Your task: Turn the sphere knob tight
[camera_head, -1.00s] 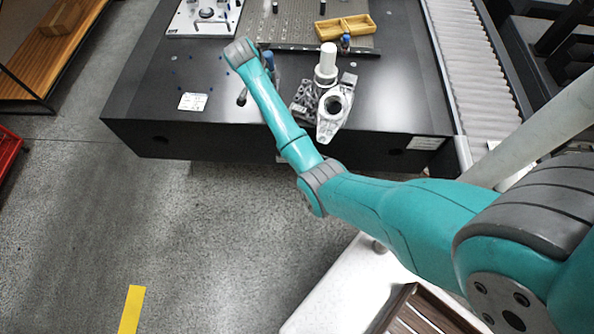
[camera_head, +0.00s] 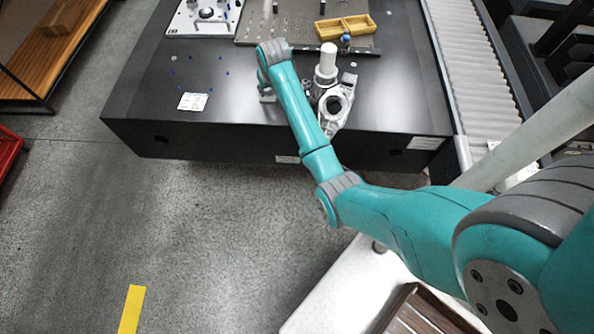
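I cannot surely pick out the sphere knob. A small round dark knob (camera_head: 206,13) stands on a pale fixture plate (camera_head: 185,27) at the back left of the black table. My gripper (camera_head: 267,97) is mostly hidden under my wrist, over the front middle of the table. Only a small grey part of it shows, and its fingers cannot be made out. It is well apart from the pale plate. A metal casting (camera_head: 335,103) with a round hole lies just right of my forearm, beside a white upright cylinder (camera_head: 326,70).
A perforated plate (camera_head: 290,22) lies at the back, with a yellow divided tray (camera_head: 345,25) and a blue-topped item (camera_head: 345,42) near it. A white label (camera_head: 193,101) and blue dots mark the table's left part, which is otherwise clear. A roller conveyor (camera_head: 470,85) runs along the right.

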